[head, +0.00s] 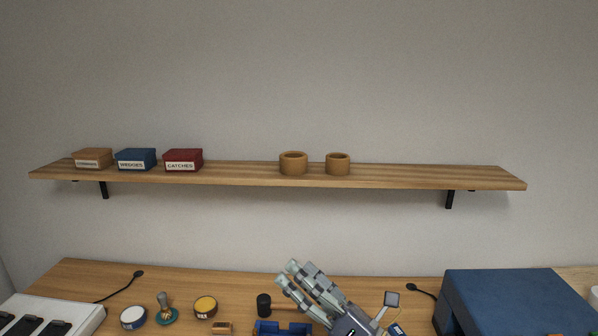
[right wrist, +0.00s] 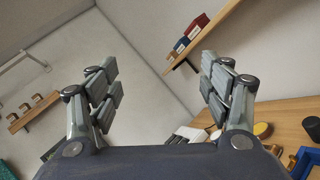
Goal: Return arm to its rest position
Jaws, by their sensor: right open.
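My right gripper (head: 296,274) is at the bottom middle of the head view, over the wooden table (head: 235,275). In the right wrist view its two fingers stand wide apart with nothing between them, so the gripper (right wrist: 160,95) is open and empty. Its arm runs down to the right, out of the head view's lower edge. My left gripper shows in neither view.
A wall shelf (head: 420,177) holds several small boxes and two round wooden cups (head: 293,164). A big blue box (head: 515,295) stands at the table's right. A mallet (head: 264,304), a blue tray (head: 270,328) and tins (head: 205,306) lie near the gripper.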

